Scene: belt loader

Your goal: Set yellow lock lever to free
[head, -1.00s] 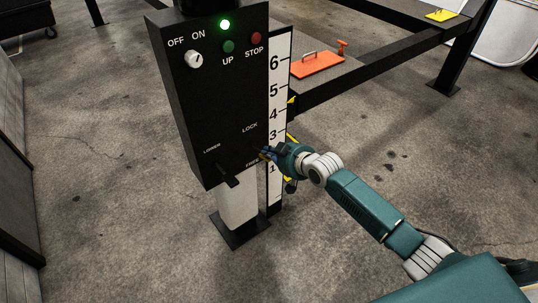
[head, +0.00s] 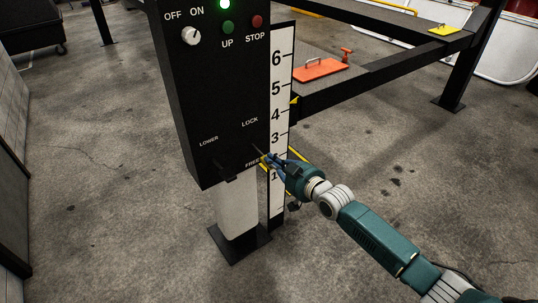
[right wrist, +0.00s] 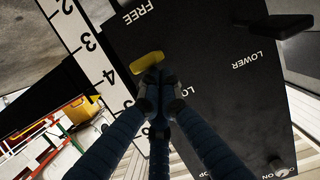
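The yellow lock lever's grip (right wrist: 148,62) shows just beyond my right gripper's fingertips in the right wrist view, with the FREE label above it. In the head view the lever's yellow end (head: 264,159) is small, beside the FREE label and below the LOCK label on the black control box (head: 225,95). My right gripper (head: 272,160) is at the lever; in the wrist view its fingertips (right wrist: 159,84) are drawn together against or just short of the yellow grip. Whether they touch it is unclear. My left gripper is out of view.
A dark LOWER lever (head: 224,174) sticks out left of the lock lever. A white numbered scale (head: 280,105) stands along the box's right side. The box stands on a pale post (head: 237,212). An orange plate (head: 320,70) lies on the platform behind. Floor at right is clear.

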